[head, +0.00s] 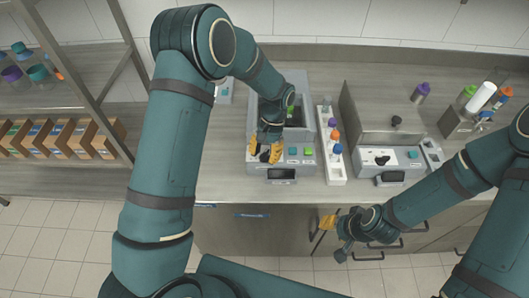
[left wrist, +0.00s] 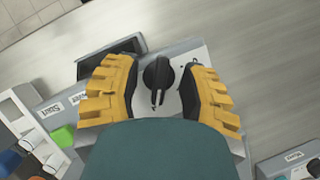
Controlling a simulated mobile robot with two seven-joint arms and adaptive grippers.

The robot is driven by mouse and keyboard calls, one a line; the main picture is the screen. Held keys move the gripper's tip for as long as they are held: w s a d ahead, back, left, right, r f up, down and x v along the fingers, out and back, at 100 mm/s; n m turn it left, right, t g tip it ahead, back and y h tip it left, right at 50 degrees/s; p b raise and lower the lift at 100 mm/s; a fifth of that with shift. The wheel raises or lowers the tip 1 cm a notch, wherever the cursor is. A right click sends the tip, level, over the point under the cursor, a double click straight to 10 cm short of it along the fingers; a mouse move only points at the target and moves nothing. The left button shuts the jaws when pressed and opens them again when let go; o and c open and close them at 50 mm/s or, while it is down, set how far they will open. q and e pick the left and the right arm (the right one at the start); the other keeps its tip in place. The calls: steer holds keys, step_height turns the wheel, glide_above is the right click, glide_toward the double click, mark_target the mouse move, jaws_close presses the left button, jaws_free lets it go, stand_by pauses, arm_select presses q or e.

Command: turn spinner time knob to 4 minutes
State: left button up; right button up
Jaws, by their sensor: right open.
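My left gripper (head: 265,152) is at the front panel of the left machine (head: 297,163). In the left wrist view, my left gripper (left wrist: 160,92) is open, with one yellow finger on each side of a black knob (left wrist: 156,74). Gaps show between the knob and both fingers. The knob's pointer end faces the bottom of that view, toward the gripper's base. The marks around the knob are mostly hidden or too small to read. The knob cannot be made out in the head view. My right gripper (head: 326,222) is open and empty, in front of the counter.
The left machine's panel has a dark screen (head: 281,173) and green and teal buttons (head: 307,151). A white rack (head: 334,166) with coloured-capped bottles stands close to its right. A second machine (head: 406,158) with a black knob is further right. Open counter lies between the machines' fronts and its edge.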

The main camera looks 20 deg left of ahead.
arm_select(q)
steer(key=shift+w+r, duration=0.1)
steer(key=shift+r, duration=0.05)
steer(key=v, duration=1.1)
steer(key=shift+r, duration=0.4)
steer(key=shift+w, duration=0.1)
